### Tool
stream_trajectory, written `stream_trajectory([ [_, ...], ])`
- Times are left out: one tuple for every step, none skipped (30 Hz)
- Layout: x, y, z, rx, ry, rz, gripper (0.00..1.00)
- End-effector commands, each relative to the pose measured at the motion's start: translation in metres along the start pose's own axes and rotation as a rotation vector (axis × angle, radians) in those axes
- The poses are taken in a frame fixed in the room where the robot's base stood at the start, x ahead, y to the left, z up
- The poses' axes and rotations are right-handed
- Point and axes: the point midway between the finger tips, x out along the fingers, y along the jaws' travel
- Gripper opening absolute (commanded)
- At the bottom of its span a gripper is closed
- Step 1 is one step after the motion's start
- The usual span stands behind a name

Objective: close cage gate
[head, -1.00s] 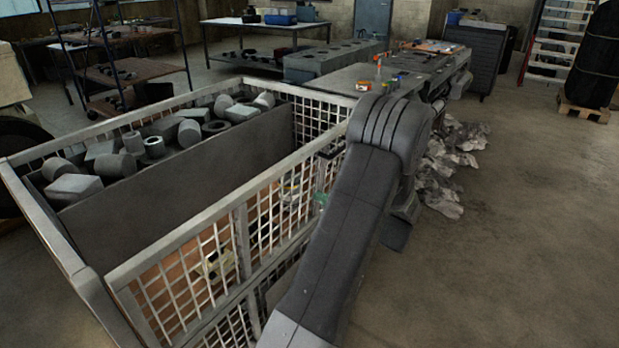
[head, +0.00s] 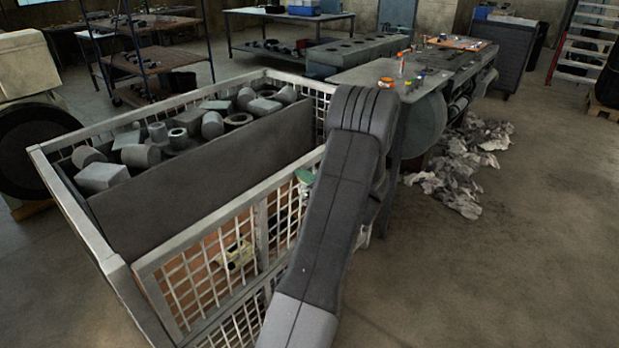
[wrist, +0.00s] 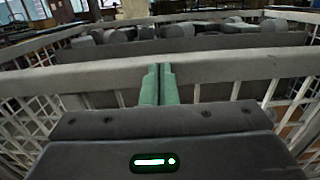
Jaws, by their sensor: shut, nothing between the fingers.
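The wire-mesh cage (head: 118,278) stands at left, with a pale metal frame. Its mesh gate (head: 205,262) is on the side nearest my arm and looks upright, in line with the mesh below it. I cannot tell whether it is latched. My gripper (head: 304,176) shows as a small green patch at the gate's top rail, partly hidden by my arm. In the wrist view my green fingers (wrist: 158,84) are together and empty, overlapping the gate's top rail (wrist: 225,67). I cannot tell whether they touch it. My arm hides the gate's right end.
A dark divider (head: 215,170) stands inside the cage, with several grey metal parts (head: 178,137) behind it. A workbench (head: 375,72) is beyond my arm, and crumpled rags (head: 455,180) lie on the floor beside it. The floor at right (head: 510,265) is clear.

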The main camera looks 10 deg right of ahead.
Motion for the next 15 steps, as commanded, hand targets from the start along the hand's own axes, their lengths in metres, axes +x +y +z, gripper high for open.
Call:
stream_trajectory([
  [0.0, 0.0, 0.0, 0.0, 0.0, 0.0, 0.0],
  [0.0, 0.0, 0.0, 0.0, 0.0, 0.0, 0.0],
  [0.0, 0.0, 0.0, 0.0, 0.0, 0.0, 0.0],
  [0.0, 0.0, 0.0, 0.0, 0.0, 0.0, 0.0],
  [0.0, 0.0, 0.0, 0.0, 0.0, 0.0, 0.0],
  [0.0, 0.0, 0.0, 0.0, 0.0, 0.0, 0.0],
  [0.0, 0.0, 0.0, 0.0, 0.0, 0.0, 0.0],
  [0.001, 0.0, 0.0, 0.0, 0.0, 0.001, 0.0],
  [0.002, 0.0, -0.001, 0.0, 0.0, 0.001, 0.0],
  [0.004, 0.0, -0.001, -0.001, 0.0, 0.002, 0.0],
  [0.007, 0.0, -0.001, -0.001, 0.0, 0.002, 0.0],
  [0.013, 0.0, -0.001, -0.002, 0.0, 0.004, 0.0],
  [0.018, 0.0, -0.001, -0.003, 0.0, 0.005, 0.0],
  [0.023, 0.0, -0.002, -0.003, 0.0, 0.005, 0.0],
  [0.031, 0.001, -0.002, -0.003, 0.001, 0.005, 0.0],
])
